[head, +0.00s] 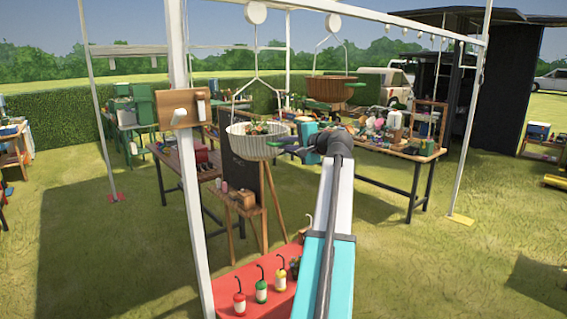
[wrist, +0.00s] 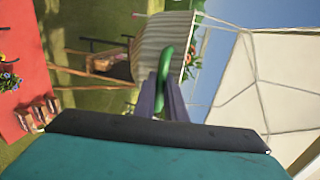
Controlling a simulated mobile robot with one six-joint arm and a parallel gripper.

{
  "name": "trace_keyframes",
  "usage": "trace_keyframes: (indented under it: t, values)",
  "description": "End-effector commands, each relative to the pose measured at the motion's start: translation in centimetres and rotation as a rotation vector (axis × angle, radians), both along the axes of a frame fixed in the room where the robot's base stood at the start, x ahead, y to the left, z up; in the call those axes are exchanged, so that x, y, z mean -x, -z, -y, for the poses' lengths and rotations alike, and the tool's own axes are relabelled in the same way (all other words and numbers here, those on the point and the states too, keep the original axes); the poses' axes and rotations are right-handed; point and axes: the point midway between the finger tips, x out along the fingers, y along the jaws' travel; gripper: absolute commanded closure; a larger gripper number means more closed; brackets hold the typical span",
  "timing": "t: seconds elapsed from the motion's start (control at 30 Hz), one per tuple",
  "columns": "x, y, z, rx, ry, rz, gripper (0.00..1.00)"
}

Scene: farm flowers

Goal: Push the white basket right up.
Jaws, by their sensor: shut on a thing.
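The white basket (head: 250,146) hangs by thin lines below a round white pulley (head: 255,13), left of centre in the head view. Plants show inside it. In the wrist view the basket's ribbed side (wrist: 150,42) is straight ahead and appears turned sideways. A green handle (wrist: 164,62) sticks out from it toward me. My gripper (head: 283,145) is at the basket's right side, with its fingers (wrist: 163,88) shut on the green handle. The fingertips partly hide the handle.
A brown basket (head: 325,92) hangs to the right from a second pulley. A white frame post (head: 184,150) stands at the left. A red table (head: 255,290) with several small bottles is below. A wooden stand with a dark board (head: 243,170) stands under the white basket.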

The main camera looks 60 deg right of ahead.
Motion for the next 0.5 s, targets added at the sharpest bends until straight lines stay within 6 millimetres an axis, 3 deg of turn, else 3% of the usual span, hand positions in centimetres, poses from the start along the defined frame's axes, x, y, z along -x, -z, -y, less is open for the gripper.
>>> trace_keyframes:
  t: [0.03, 0.5]
  values:
    - [-0.1, -2.3, 0.4, 0.006, 0.006, 0.005, 1.0]
    - [0.0, -14.5, 0.4, 0.005, 0.006, 0.006, 1.0]
